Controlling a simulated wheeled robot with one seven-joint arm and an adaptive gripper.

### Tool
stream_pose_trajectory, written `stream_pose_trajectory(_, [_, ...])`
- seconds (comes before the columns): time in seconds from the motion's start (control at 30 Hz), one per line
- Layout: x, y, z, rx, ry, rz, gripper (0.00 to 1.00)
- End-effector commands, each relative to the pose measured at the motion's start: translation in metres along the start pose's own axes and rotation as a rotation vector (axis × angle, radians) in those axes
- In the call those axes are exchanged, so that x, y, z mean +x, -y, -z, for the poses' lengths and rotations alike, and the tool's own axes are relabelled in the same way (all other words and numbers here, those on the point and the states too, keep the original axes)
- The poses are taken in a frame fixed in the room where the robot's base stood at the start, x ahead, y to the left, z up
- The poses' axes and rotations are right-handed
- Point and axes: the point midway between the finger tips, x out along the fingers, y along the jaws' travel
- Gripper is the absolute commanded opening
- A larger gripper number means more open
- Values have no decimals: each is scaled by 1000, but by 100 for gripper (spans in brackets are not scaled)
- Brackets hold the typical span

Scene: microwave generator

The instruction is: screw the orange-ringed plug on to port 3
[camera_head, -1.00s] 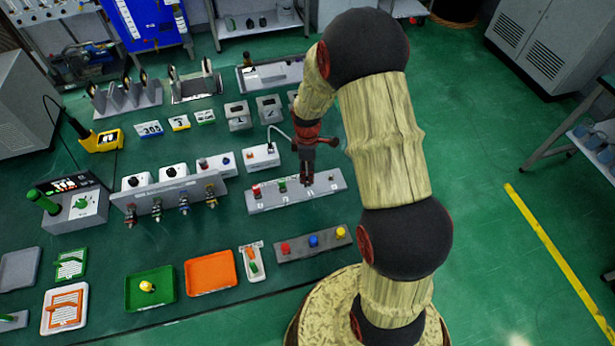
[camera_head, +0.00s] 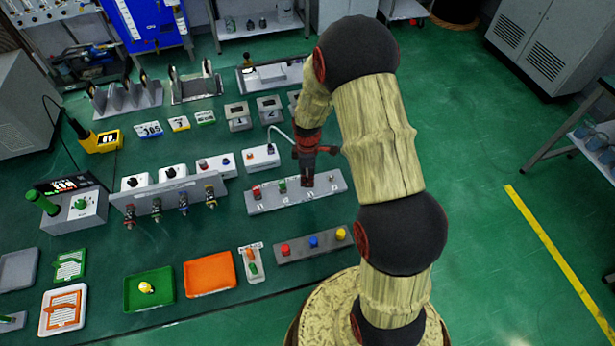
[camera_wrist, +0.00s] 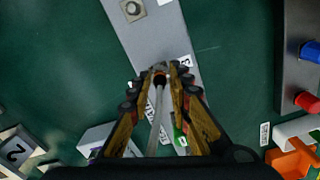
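The grey port block (camera_head: 268,206) carries a red plug (camera_head: 256,192) and a green plug (camera_head: 282,187) on its left ports. My gripper (camera_head: 307,181) is over the third port along, and its fingers hide that port. In the wrist view my gripper (camera_wrist: 160,75) is closed around a dark plug with an orange ring (camera_wrist: 160,74), beside the "3" label (camera_wrist: 186,62). A pale cable (camera_wrist: 157,118) runs back from the plug between the fingers. The bare fourth port (camera_wrist: 133,9) shows further along the block. Whether the plug touches port 3 is hidden.
The green plug (camera_wrist: 180,138) stands close to my fingers. A white box (camera_head: 261,158) with the cable is behind the block. A strip with red, blue and yellow buttons (camera_head: 298,250) lies in front. Green floor (camera_head: 500,260) is clear at the right.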

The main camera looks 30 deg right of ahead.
Motion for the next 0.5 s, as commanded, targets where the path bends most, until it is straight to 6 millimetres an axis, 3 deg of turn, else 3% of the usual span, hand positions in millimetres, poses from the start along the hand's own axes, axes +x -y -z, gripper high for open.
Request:
stream_pose_trajectory(0.27, [0,0,0,0,0,0,0])
stream_pose_trajectory(0.5, [0,0,0,3,0,-1,0])
